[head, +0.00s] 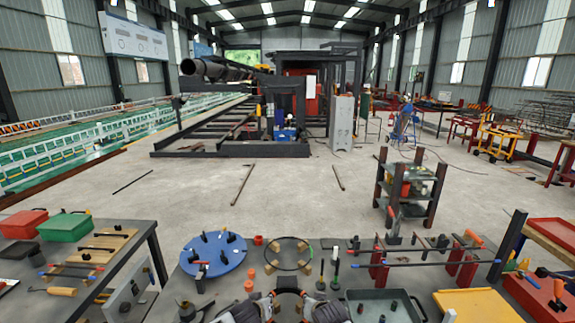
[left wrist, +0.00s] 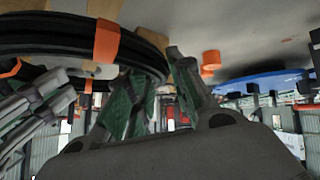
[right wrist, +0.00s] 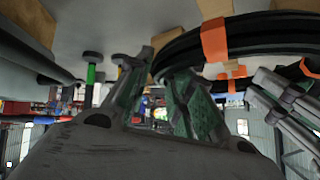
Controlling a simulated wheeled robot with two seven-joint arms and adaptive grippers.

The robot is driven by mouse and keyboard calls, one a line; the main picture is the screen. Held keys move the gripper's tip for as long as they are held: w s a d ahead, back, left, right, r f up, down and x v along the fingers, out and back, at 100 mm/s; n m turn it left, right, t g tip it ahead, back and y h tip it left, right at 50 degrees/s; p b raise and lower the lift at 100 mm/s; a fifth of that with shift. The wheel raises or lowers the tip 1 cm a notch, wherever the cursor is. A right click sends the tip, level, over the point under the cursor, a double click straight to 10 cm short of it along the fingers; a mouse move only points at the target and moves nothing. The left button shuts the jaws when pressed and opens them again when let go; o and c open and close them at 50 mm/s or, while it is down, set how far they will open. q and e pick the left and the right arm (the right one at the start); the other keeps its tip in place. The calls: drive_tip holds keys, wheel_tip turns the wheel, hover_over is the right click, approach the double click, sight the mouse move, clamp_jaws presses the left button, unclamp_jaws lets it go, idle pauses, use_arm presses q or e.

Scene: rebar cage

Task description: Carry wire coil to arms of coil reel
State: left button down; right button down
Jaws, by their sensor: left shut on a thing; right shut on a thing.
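The wire coil is a black ring bound with orange bands. In the head view its visible part (head: 288,291) lies low in the middle, between my two grippers. My left gripper (head: 270,298) is shut on its left side, and my right gripper (head: 306,298) is shut on its right side. The coil also shows large in the left wrist view (left wrist: 50,38) and in the right wrist view (right wrist: 265,30). My grippers partly hide it. The coil reel is a blue disc (head: 213,262) with black upright arms, on the table to the left of the coil.
A thin dark ring (head: 283,239) with tan blocks lies just beyond the coil. Orange cylinders (head: 250,272) stand between it and the reel. A side table (head: 140,235) stands at left.

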use_arm(q)
drive_tip(key=shift+s+r, duration=0.15)
use_arm(e)
drive_tip(key=shift+d+r, duration=0.1)
drive_tip(key=shift+r, duration=0.25)
